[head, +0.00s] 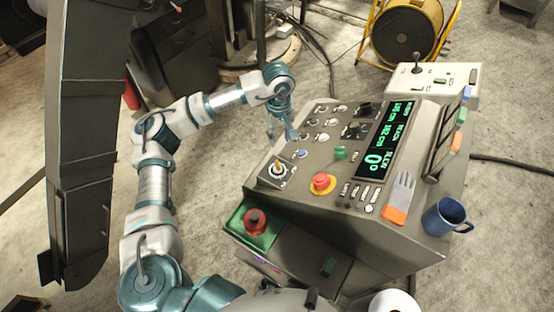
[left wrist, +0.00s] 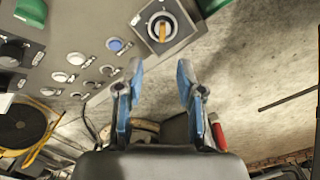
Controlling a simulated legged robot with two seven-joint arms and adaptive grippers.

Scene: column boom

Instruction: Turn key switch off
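The key switch (head: 277,171) is a yellow-tan key on a square dark plate at the near left corner of the console's sloped panel. In the left wrist view the key switch (left wrist: 162,29) shows at the top, beyond the fingertips. My left gripper (head: 284,135) is over the left edge of the panel, behind the key switch in the head view. In the left wrist view my left gripper (left wrist: 159,70) has its two blue fingers spread with nothing between them, apart from the key. My right gripper does not show.
The console (head: 262,197) also carries a red mushroom button (head: 322,182), a green button (head: 341,153), knobs and a green display (head: 383,140). A red knob (head: 255,221) sits on a green box in front.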

